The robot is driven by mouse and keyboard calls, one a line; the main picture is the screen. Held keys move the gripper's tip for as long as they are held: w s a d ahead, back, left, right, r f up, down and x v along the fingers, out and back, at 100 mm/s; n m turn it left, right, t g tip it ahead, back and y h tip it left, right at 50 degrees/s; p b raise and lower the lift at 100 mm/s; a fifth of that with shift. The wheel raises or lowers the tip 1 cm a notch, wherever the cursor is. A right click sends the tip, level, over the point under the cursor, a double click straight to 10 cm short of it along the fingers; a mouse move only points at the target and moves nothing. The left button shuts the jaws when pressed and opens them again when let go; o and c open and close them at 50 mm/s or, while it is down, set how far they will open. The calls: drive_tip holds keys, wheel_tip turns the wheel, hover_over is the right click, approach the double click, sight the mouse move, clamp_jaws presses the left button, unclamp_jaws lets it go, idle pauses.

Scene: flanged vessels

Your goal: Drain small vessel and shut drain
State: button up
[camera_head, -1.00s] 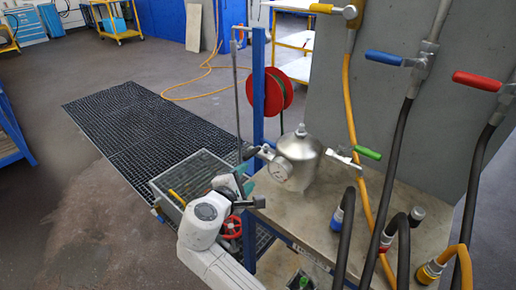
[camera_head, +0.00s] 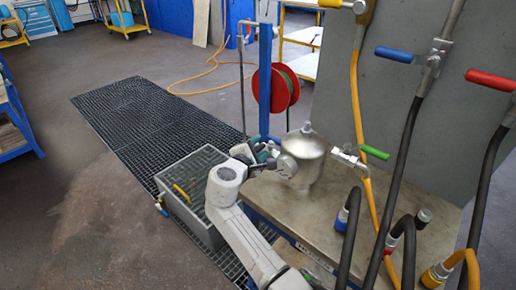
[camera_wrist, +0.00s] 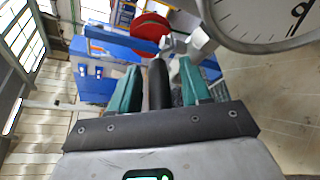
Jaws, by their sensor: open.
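The small vessel (camera_head: 306,158), a shiny metal body with a domed top, stands on the table. A round dial gauge (camera_head: 285,165) is at its left; its white face also fills the top right of the wrist view (camera_wrist: 270,15). A green-handled valve (camera_head: 374,152) is at its right. My gripper (camera_head: 262,154) is at the vessel's left, beside the gauge. In the wrist view its teal fingers (camera_wrist: 160,82) are apart, with a black handle (camera_wrist: 158,84) between them. Whether they touch it cannot be told. My arm covers the area below.
A grey crate (camera_head: 214,228) with a yellow handle stands on the floor grating (camera_head: 150,120) left of the table (camera_head: 330,225). A blue post (camera_head: 265,80) with a red hose reel (camera_head: 285,88) rises behind. Several hoses (camera_head: 400,170) hang at the right.

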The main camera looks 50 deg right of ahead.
drive_tip(key=shift+w+r, duration=0.1)
drive_tip(key=shift+r, duration=0.05)
clamp_jaws()
idle(0.4)
